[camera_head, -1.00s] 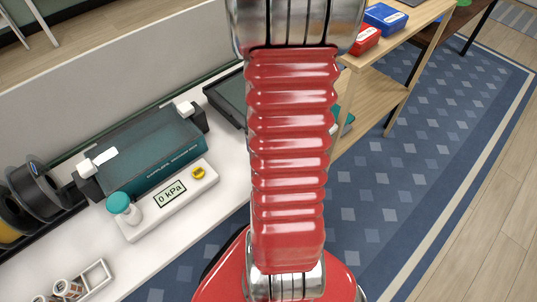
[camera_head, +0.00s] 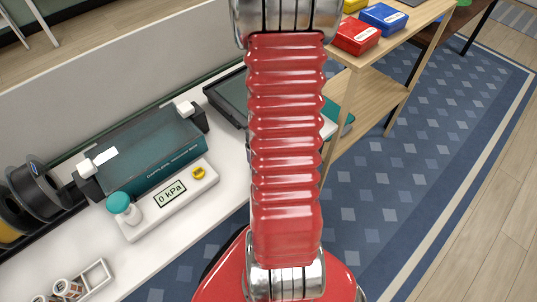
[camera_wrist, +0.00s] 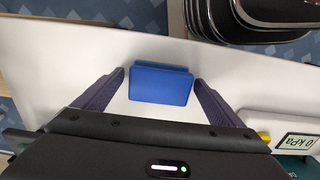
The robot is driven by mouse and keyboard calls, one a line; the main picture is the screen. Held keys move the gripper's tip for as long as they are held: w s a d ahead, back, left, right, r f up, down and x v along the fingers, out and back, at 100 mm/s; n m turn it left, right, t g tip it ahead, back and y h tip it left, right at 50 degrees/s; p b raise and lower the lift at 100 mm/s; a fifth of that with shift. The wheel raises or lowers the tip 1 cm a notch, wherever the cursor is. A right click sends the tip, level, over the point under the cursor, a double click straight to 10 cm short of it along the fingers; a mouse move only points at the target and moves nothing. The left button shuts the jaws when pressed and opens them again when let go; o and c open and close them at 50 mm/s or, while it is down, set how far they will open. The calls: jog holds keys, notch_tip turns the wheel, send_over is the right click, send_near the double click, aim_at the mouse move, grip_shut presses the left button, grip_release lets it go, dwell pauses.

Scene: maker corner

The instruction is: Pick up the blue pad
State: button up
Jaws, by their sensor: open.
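In the wrist view the blue pad (camera_wrist: 161,84) lies on the white table top (camera_wrist: 65,62), near its edge. My gripper (camera_wrist: 158,80) is open, with one dark finger on each side of the pad. Gaps show between the fingers and the pad, and I cannot tell how high the fingers are above the table. In the head view my red arm hides the pad and my gripper.
A gauge panel reading 0 kPa (camera_head: 170,196) and a dark teal machine (camera_head: 150,150) stand on the white table. Dark spools (camera_head: 38,188) are at the left. Red (camera_head: 357,36) and blue (camera_head: 384,18) boxes sit on a wooden shelf.

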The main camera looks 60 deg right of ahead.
dwell(0.5)
jog(key=c, duration=1.1)
jog(key=shift+r, duration=0.1)
notch_tip(320, 180, up, 10)
jog(key=shift+f, duration=0.1)
dwell(0.6)
jog(key=o, duration=0.5)
jog(key=shift+c, duration=0.2)
jog(key=c, duration=0.4)
